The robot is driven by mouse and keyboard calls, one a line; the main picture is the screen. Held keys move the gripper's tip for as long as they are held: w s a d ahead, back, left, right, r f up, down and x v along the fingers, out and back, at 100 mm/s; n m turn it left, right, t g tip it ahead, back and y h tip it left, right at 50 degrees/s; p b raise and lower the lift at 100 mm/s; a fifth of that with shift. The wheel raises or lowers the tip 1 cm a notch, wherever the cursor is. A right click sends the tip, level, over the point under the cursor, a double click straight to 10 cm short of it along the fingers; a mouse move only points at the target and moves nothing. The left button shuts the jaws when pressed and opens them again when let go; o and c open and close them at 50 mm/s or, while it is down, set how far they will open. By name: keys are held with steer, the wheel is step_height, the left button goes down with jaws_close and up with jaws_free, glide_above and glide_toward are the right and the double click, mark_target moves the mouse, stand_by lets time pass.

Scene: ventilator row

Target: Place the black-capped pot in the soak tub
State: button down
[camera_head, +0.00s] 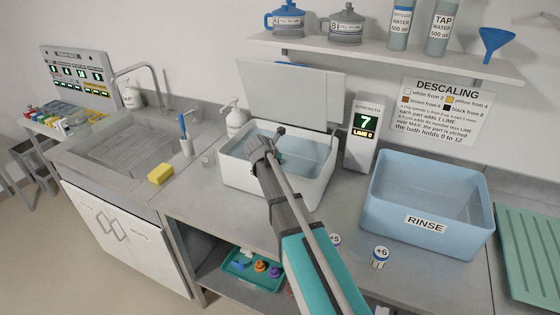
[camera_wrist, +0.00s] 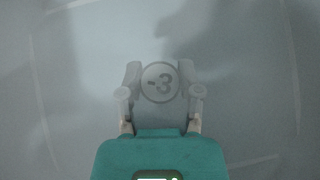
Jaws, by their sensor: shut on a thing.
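The soak tub (camera_head: 232,180) is a white open bath of clear liquid with its lid raised behind it. My gripper (camera_wrist: 160,76) reaches into this tub in the head view, over its left and middle part. In the wrist view its two fingers are closed on the sides of a round pot top (camera_wrist: 160,92) marked "-3". The view there is hazy and grey, as if through liquid, so the cap's true colour is hard to tell. The arm hides the pot in the head view. Whether the pot touches the tub floor cannot be told.
A strength display (camera_head: 362,125) reading 7 stands right of the tub, beside the blue rinse tub (camera_head: 425,222). Pots marked +5 (camera_head: 336,240) and +6 (camera_head: 379,257) stand on the front counter. A yellow sponge (camera_head: 160,174) and a pump bottle (camera_head: 236,119) are to the left.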

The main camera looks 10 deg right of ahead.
steer(key=shift+f+b, duration=0.35)
steer(key=shift+f, duration=0.05)
steer(key=shift+c, duration=1.4)
jaws_free()
steer(key=shift+r, duration=0.2)
steer(key=shift+s+a+r+p, duration=0.1)
steer(key=shift+r+p, duration=0.6)
steer(key=shift+p, duration=0.25)
steer(key=p+v, duration=0.8)
steer(key=v, duration=0.3)
steer(key=shift+s, duration=0.2)
steer(key=shift+a, duration=0.1)
